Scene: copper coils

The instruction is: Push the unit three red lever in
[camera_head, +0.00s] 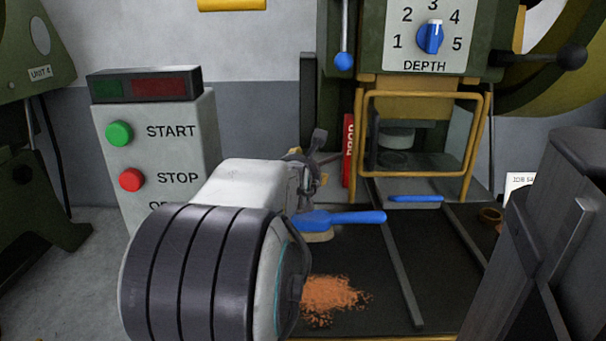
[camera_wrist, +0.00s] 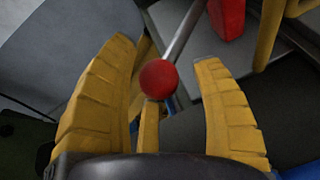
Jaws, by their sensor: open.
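A lever with a round red knob (camera_wrist: 159,79) and a thin metal rod (camera_wrist: 186,35) shows in the wrist view. My gripper (camera_wrist: 167,56) has its yellow fingers spread, with the knob in the gap between them. No finger is visibly closed on the knob, and I cannot tell whether any touches it. In the head view my arm covers most of this area, and I cannot make out the red knob there. The machine in front, with the DEPTH dial (camera_head: 431,37), shows no unit number.
A START/STOP box (camera_head: 160,160) stands at left, with a machine labelled UNIT 4 (camera_head: 40,73) beyond it. A red PROP bar (camera_head: 348,150) stands beside the yellow guard frame (camera_head: 425,92). A blue-handled brush (camera_head: 345,218) and copper shavings (camera_head: 330,298) lie on the dark bed.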

